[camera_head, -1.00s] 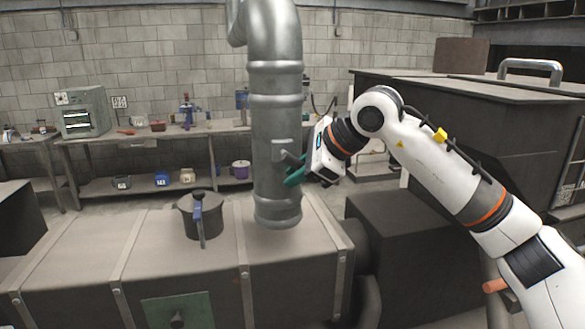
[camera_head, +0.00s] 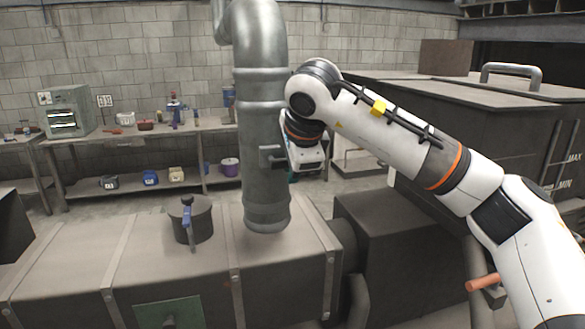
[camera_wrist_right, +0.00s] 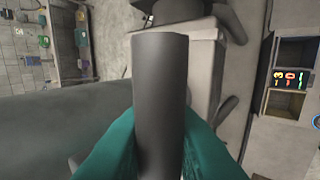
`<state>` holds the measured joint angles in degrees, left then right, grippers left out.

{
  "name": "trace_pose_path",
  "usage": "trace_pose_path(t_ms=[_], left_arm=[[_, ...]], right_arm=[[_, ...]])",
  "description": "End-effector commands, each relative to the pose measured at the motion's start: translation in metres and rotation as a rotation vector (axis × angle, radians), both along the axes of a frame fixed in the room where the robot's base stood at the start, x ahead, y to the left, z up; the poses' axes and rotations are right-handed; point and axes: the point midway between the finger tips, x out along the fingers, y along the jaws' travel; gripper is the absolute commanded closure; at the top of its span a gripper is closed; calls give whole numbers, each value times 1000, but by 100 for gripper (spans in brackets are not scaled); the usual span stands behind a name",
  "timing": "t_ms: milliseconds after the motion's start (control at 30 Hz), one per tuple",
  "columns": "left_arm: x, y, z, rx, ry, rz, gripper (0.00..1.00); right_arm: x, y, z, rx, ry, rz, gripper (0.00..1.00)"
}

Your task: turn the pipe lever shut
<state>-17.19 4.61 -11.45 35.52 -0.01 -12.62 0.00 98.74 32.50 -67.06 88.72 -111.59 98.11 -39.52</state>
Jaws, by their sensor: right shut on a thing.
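A thick grey metal pipe (camera_head: 262,130) stands upright on a grey duct, with its upper end bent over. A small bracket with the pipe lever (camera_head: 273,157) sticks out on the pipe's right side. My right gripper (camera_head: 298,174) is against that side, its fingers mostly hidden behind the white wrist. In the right wrist view, the dark grey lever bar (camera_wrist_right: 160,90) lies between the two teal fingers of my right gripper (camera_wrist_right: 160,150), which are shut on it. My left gripper is not in view.
A large dark cabinet (camera_head: 470,130) fills the right side. A workbench (camera_head: 110,135) with small items stands along the back wall.

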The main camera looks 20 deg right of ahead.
Motion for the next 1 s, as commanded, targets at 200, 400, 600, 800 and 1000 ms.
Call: trace_pose_path(t_ms=[200, 400, 600, 800, 1000], left_arm=[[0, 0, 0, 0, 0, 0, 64], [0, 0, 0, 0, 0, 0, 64], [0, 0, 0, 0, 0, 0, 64], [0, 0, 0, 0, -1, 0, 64], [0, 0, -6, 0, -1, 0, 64]], right_arm=[[0, 0, -1, -12, 2, 0, 100], [0, 0, -1, -13, 2, 0, 100], [0, 0, -1, -11, 2, 1, 62], [0, 0, 0, -10, 1, 1, 62], [-6, 1, 8, -9, -1, 0, 62]])
